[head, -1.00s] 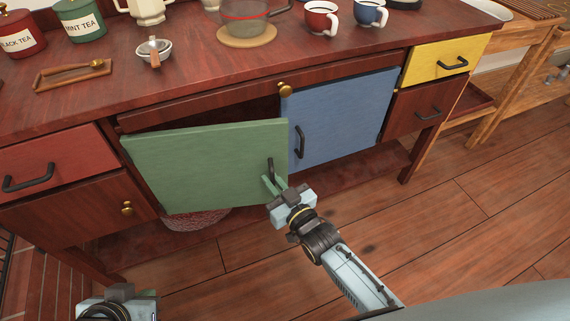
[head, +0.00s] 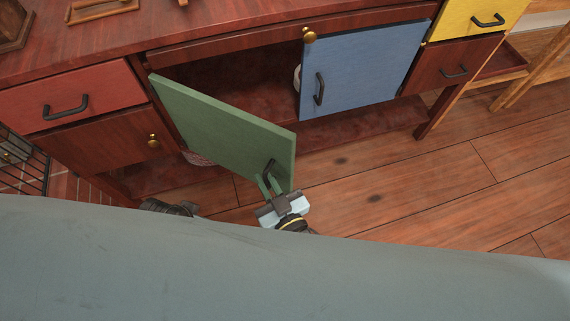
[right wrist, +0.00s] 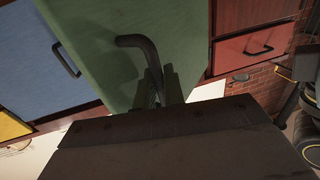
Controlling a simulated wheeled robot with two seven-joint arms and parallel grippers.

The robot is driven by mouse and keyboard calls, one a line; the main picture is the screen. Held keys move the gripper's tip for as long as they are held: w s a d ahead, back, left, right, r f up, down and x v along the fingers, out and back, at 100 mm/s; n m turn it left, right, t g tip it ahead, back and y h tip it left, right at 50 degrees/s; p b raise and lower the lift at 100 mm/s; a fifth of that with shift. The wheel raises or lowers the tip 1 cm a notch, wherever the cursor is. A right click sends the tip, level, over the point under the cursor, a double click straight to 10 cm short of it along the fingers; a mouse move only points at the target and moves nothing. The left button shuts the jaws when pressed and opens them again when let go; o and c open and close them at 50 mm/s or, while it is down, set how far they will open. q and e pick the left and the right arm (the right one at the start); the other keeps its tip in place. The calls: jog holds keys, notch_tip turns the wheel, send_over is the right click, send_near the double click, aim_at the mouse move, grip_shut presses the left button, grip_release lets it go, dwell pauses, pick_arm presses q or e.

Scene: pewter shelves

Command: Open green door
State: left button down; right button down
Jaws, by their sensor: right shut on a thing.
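The green door (head: 222,128) stands swung well outward from the cabinet, hinged at its left edge. Its dark handle (head: 268,170) is near the free right edge. My right gripper (head: 270,184) is shut on the handle at the door's outer face. In the right wrist view, the green door (right wrist: 130,40) fills the middle, and the curved handle (right wrist: 142,48) runs down to the fingers (right wrist: 158,86). My left gripper cannot be made out; a dark part of mine shows at the bottom, left of the door.
A red drawer (head: 72,100) is at left and a yellow drawer (head: 475,18) at right. Wooden floor (head: 420,170) is clear at right.

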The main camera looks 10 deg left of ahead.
pick_arm(q)
jog(key=shift+w+d+f, duration=0.1)
jog(key=shift+f, duration=0.1)
pick_arm(e)
jog(key=shift+s+a, duration=0.35)
jog(key=shift+s, duration=0.1)
jog(key=c, duration=1.7)
grip_release()
jog(key=shift+d, duration=0.15)
